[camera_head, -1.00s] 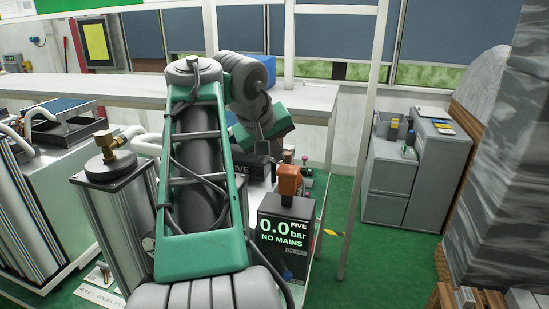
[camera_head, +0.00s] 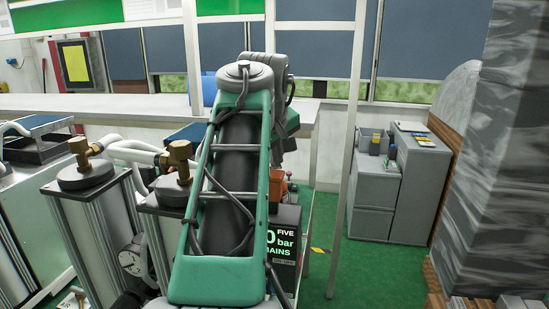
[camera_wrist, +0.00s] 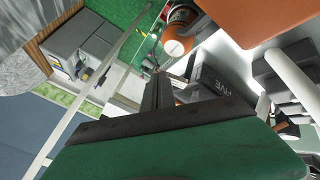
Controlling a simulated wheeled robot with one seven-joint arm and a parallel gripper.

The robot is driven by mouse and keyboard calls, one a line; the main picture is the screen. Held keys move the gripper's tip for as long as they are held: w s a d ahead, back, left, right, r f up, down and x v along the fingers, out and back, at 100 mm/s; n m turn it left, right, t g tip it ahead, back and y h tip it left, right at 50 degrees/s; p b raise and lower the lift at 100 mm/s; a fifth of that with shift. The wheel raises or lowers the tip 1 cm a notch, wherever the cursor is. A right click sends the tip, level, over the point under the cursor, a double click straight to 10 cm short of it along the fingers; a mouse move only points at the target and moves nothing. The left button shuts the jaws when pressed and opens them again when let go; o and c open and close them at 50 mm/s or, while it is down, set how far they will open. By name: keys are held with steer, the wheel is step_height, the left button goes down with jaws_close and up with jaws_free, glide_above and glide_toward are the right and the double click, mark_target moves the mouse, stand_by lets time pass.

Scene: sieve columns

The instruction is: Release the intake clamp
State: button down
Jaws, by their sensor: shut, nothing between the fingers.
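A dark unit labelled FIVE (camera_head: 284,248) stands right of my arm in the head view. My arm covers the left of its green-white display; "bar" and part of "MAINS" still read. A small orange part shows just above it (camera_head: 291,186). In the wrist view, a large orange body (camera_wrist: 262,20) is very close at the upper right, and a dark box marked FIVE (camera_wrist: 215,88) lies below it. I cannot tell which part is the intake clamp. My gripper (camera_wrist: 158,78) is shut and empty, its dark fingers beside the FIVE box. In the head view my arm hides the fingers.
Columns with brass fittings (camera_head: 80,150) and white hoses stand left of my arm, with a round gauge (camera_head: 131,261) between. A pale upright post (camera_head: 345,150) stands to the right. Grey cabinets (camera_head: 395,185) stand beyond it, with open green floor (camera_head: 370,270) in front.

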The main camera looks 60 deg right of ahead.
steer(key=shift+d, duration=0.7)
steer(key=shift+w+a+p, duration=0.1)
steer(key=shift+p, duration=0.3)
steer(key=shift+w+a+p, duration=0.3)
steer(key=shift+w+p, duration=0.15)
steer(key=shift+w, duration=0.15)
steer(key=s+a+r+p, duration=0.1)
steer(key=s+r+p, duration=0.2)
steer(key=s+r, duration=0.3)
step_height(320, 180, up, 2)
steer(key=shift+a+p, duration=0.3)
